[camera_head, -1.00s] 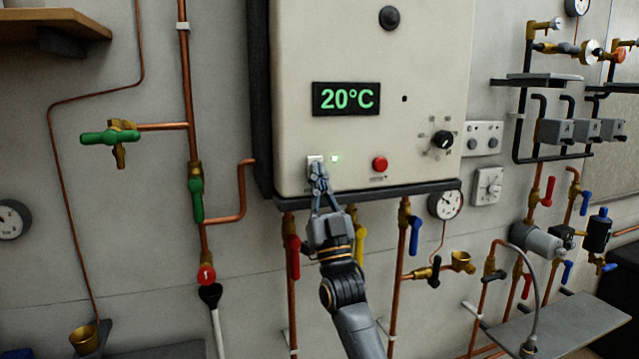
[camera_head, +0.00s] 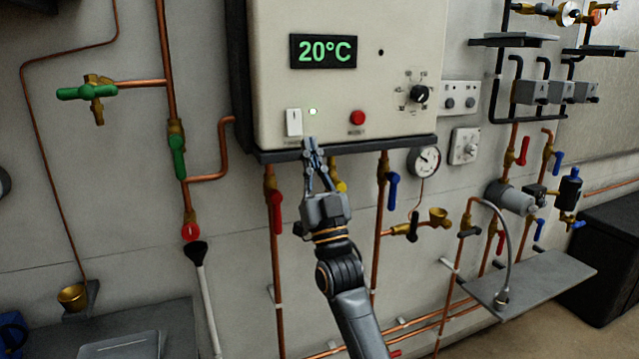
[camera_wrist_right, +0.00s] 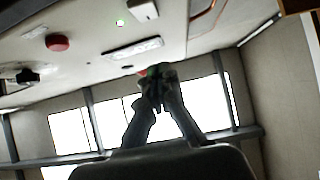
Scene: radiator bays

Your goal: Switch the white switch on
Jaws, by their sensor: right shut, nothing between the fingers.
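The white switch (camera_head: 294,122) is on the lower left of the boiler's front panel (camera_head: 342,18). It also shows at the top of the right wrist view (camera_wrist_right: 144,10). A small green light (camera_head: 312,112) glows just right of it, and the display (camera_head: 323,50) reads 20°C. My right gripper (camera_head: 309,146) is shut and empty. Its fingertips are just below and right of the switch, near the panel's lower edge, and the switch is uncovered. Whether the fingertips touch the panel I cannot tell. My left gripper is not in view.
A red reset button (camera_head: 357,118) and a black dial (camera_head: 419,94) are to the right on the panel. Pipes with a red valve handle (camera_head: 276,212) and a blue one (camera_head: 393,192) hang below. A grey shelf (camera_head: 530,284) juts out at lower right.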

